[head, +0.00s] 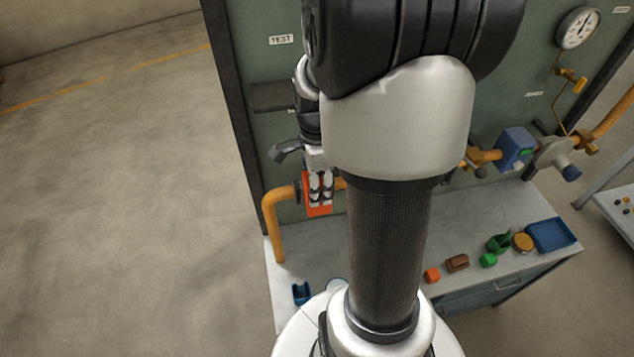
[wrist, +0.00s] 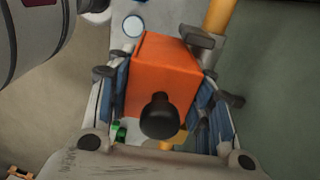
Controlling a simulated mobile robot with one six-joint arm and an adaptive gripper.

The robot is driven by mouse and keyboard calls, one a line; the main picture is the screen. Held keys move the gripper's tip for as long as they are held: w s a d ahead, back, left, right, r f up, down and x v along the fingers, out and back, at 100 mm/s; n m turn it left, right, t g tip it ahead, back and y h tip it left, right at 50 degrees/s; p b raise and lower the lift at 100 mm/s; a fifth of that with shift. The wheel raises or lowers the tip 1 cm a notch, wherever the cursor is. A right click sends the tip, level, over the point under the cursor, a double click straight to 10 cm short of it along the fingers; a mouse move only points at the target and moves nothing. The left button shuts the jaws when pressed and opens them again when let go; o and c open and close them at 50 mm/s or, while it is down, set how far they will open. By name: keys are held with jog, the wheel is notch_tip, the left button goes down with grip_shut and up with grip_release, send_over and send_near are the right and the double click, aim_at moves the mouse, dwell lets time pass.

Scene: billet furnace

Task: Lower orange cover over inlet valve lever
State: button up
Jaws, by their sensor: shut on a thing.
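The orange cover (head: 318,207) is a box with a black knob (wrist: 160,117) on its top. It is at the yellow pipe (head: 272,222) on the left of the green panel, above the bench. My gripper (head: 319,184) is shut on the cover from above. In the wrist view, the blue-padded fingers (wrist: 164,95) lie along both sides of the orange cover (wrist: 170,65). The inlet valve lever is not visible; the cover and my gripper hide that stretch of pipe. I cannot tell whether the cover rests on the pipe or hangs above it.
The bench (head: 400,292) carries a small blue holder (head: 302,292), an orange block (head: 432,275), a brown block (head: 457,263), green pieces (head: 488,260), a round jar (head: 522,242) and a blue tray (head: 552,235). A blue valve box (head: 516,148) sits right. Floor left is clear.

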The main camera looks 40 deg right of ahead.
jog(key=o, duration=1.2)
jog(key=shift+o, duration=0.2)
jog(key=shift+r, duration=0.1)
notch_tip(320, 180, up, 12)
jog(key=shift+f, duration=0.1)
